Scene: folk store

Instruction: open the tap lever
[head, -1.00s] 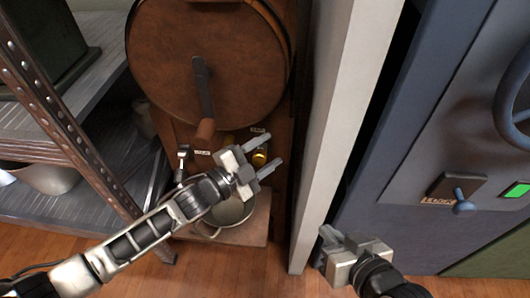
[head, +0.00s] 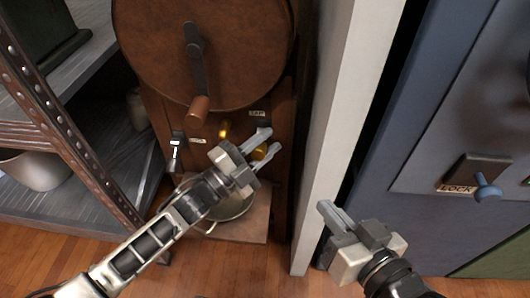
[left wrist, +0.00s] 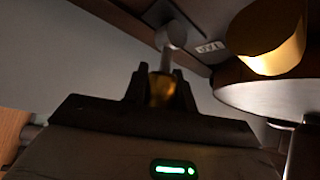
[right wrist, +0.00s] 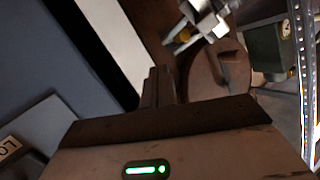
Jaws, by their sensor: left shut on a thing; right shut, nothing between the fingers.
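The tap is on the front of a brown wooden machine, under a label (head: 257,113). Its brass lever end (head: 260,153) sits between the fingers of my left gripper (head: 269,143), which is shut on it. In the left wrist view, the brass end (left wrist: 161,90) shows between the dark fingers, with a grey metal stem behind it. A thicker brass piece (head: 224,129), apparently the spout, is just left of the gripper; it is large in the left wrist view (left wrist: 268,36). My right gripper (head: 334,213) is shut and empty, low in front of the white post.
A round drum with a crank handle (head: 197,106) hangs above the tap. A metal pot (head: 233,208) stands below. A small silver lever (head: 176,152) is at left. A white post (head: 340,110) and blue cabinet (head: 420,150) are at right, a metal shelf (head: 75,195) at left.

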